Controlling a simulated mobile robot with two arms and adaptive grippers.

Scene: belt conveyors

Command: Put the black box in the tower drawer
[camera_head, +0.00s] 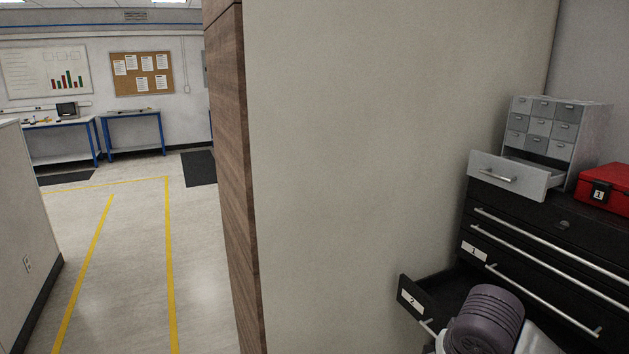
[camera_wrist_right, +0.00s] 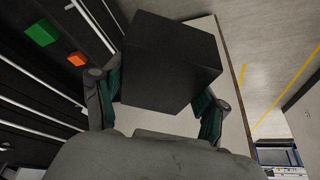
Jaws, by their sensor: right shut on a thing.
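The black box (camera_wrist_right: 170,62) is in the right wrist view, held between the two fingers of my right gripper (camera_wrist_right: 160,98). The gripper is shut on it, and the box sits tilted in that picture. In the head view the box is not visible; only part of my right arm shows at the bottom right. A small grey drawer tower (camera_head: 541,128) stands on a black cabinet at the right. Its wide bottom drawer (camera_head: 508,176) is pulled out, and its inside is only partly visible. My left gripper is not in view.
The black cabinet (camera_head: 570,240) has a lower drawer labelled 2 (camera_head: 412,298) pulled out. A red case (camera_head: 605,187) lies beside the tower. A pale wall panel (camera_head: 360,150) fills the middle. Green (camera_wrist_right: 42,33) and orange (camera_wrist_right: 77,58) blocks show in the wrist view.

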